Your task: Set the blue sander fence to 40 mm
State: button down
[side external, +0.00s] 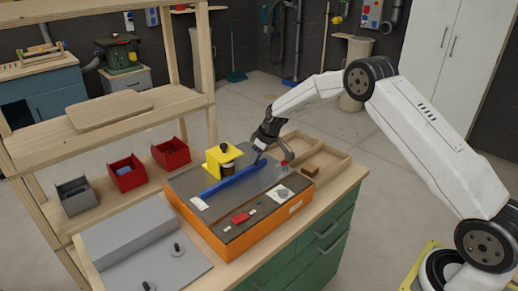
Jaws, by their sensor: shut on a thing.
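The blue fence (232,181) is a long bar lying diagonally across the dark top of the orange-sided sander (262,238). My gripper (261,157) is low over the sander's far right part, shut on the far right end of the blue fence. The gripper hides that end, and the exact contact is too small to make out. A yellow block-shaped part (222,160) with a dark drum beneath it stands behind the fence. A small red part (284,162) is just right of the gripper. No scale reading is legible.
The sander stands on a wooden-topped green bench (328,215). Red bins (171,153) and a grey bin (76,196) are at left. A grey machine (140,245) is at front left. A shallow wooden tray (328,160) lies behind right.

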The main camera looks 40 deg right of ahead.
jog(key=shift+s+r, duration=0.1)
jog(key=shift+s, duration=1.35)
jog(key=shift+c, duration=2.1)
grip_release()
jog(key=shift+r, duration=0.1)
jog(key=a+v, duration=0.1)
jog(key=v, duration=0.6)
jog(key=shift+d+r, duration=0.25)
jog(key=shift+d, duration=0.3)
jog(key=shift+s+a, duration=0.1)
jog(key=shift+s, duration=0.15)
jog(key=s+a+m, duration=0.1)
jog(key=s+a, duration=0.3)
jog(key=s, duration=1)
jog(key=s+a+m+g+h, duration=0.1)
jog(key=s+a, duration=0.4)
jog(key=s, duration=0.9)
jog(key=shift+a+r+m+g, duration=0.25)
jog(key=shift+r+m+g, duration=0.1)
jog(key=shift+m, duration=0.45)
